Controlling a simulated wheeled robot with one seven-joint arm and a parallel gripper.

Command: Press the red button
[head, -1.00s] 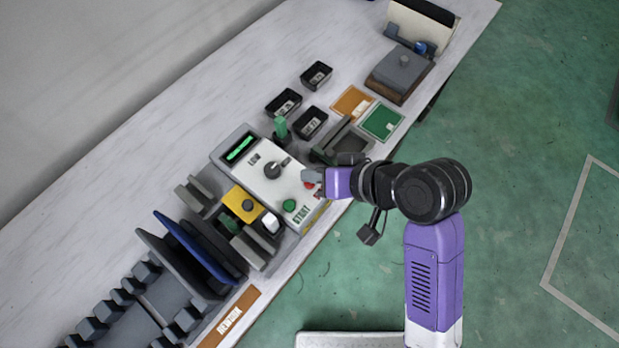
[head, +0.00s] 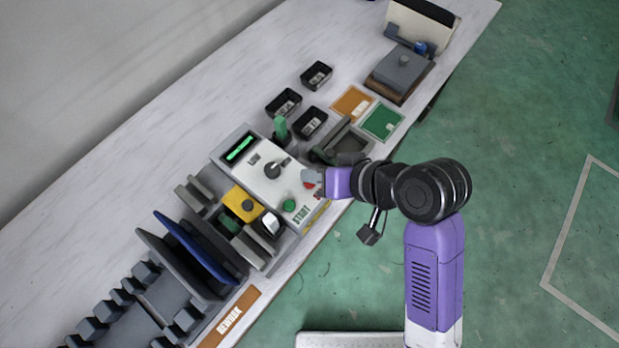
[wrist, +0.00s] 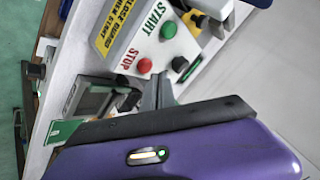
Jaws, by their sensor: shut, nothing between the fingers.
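The red button (wrist: 144,65) is a round cap on the white sloped panel (wrist: 182,50), beside the word STOP. The green button (wrist: 168,30) sits beyond it, by the word START; it also shows in the head view (head: 289,205). My gripper (wrist: 163,78) is shut and empty, its tips just right of and below the red button in the wrist view. I cannot tell whether the tips touch the panel.
A dark knob (head: 272,171) and a green display (head: 239,148) are on the same panel. A yellow block (head: 242,204) stands left of it. Small black bins (head: 283,102) and a grey tray (head: 343,141) lie behind. Green floor is open at the right.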

